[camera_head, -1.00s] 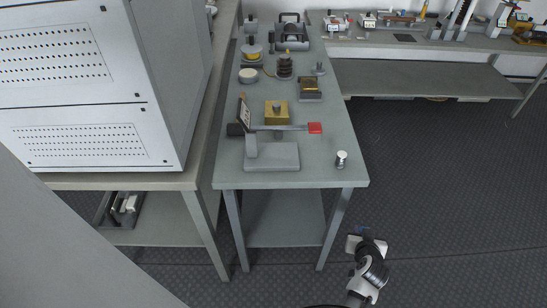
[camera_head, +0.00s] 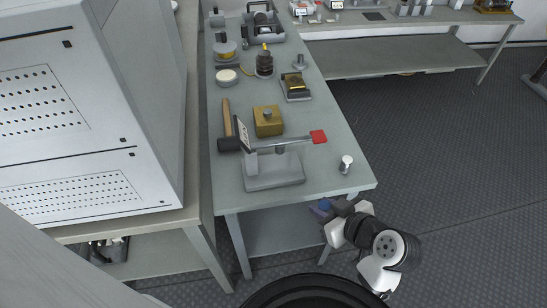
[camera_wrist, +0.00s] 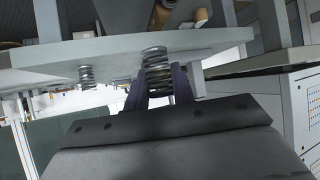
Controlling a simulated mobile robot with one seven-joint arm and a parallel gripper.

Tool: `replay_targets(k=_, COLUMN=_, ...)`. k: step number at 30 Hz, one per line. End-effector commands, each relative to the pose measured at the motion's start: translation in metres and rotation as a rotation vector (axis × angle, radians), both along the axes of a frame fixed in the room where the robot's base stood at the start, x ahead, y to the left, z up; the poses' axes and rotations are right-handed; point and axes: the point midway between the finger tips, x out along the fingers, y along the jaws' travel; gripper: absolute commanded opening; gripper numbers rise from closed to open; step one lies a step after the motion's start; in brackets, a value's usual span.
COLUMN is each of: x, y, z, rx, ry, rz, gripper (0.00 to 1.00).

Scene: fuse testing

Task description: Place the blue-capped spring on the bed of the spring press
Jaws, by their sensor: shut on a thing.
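My gripper (camera_head: 330,208) is beside the front right corner of the bench, outside its edge. It is shut on a spring, whose blue cap (camera_head: 324,204) shows in the head view. In the wrist view the metal coils of this spring (camera_wrist: 156,60) stand between the dark fingers; the cap is hidden there. The spring press (camera_head: 274,172) stands near the front of the bench, with a grey base, an upright and a lever ending in a red handle (camera_head: 318,136). Its bed looks empty under the lever.
A white-capped spring (camera_head: 346,164) stands near the bench's right front edge, close to my gripper. A brass block (camera_head: 268,121) and a hammer (camera_head: 228,130) lie behind and left of the press. A large white cabinet (camera_head: 70,130) stands to the left.

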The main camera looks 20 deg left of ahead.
Motion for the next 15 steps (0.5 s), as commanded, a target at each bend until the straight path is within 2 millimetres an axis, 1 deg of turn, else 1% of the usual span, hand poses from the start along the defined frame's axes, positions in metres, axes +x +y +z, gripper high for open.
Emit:
replay_targets(k=2, x=0.002, y=0.007, z=0.000, rx=0.000, ry=-0.004, rz=0.012, gripper=0.00)
replay_targets(k=5, x=0.012, y=0.024, z=-0.002, rx=-0.001, ry=-0.005, rz=0.018, gripper=0.00)
replay_targets(k=8, x=0.027, y=0.047, z=-0.002, rx=0.000, ry=-0.005, rz=0.019, gripper=0.00)
replay_targets(k=10, x=0.037, y=0.063, z=0.005, rx=0.002, ry=-0.001, rz=0.018, gripper=0.00)
replay_targets(k=12, x=0.047, y=0.078, z=0.005, rx=0.000, ry=0.000, rz=0.017, gripper=0.00)
replay_targets(k=15, x=0.059, y=0.096, z=0.005, rx=0.001, ry=0.001, rz=0.015, gripper=0.00)
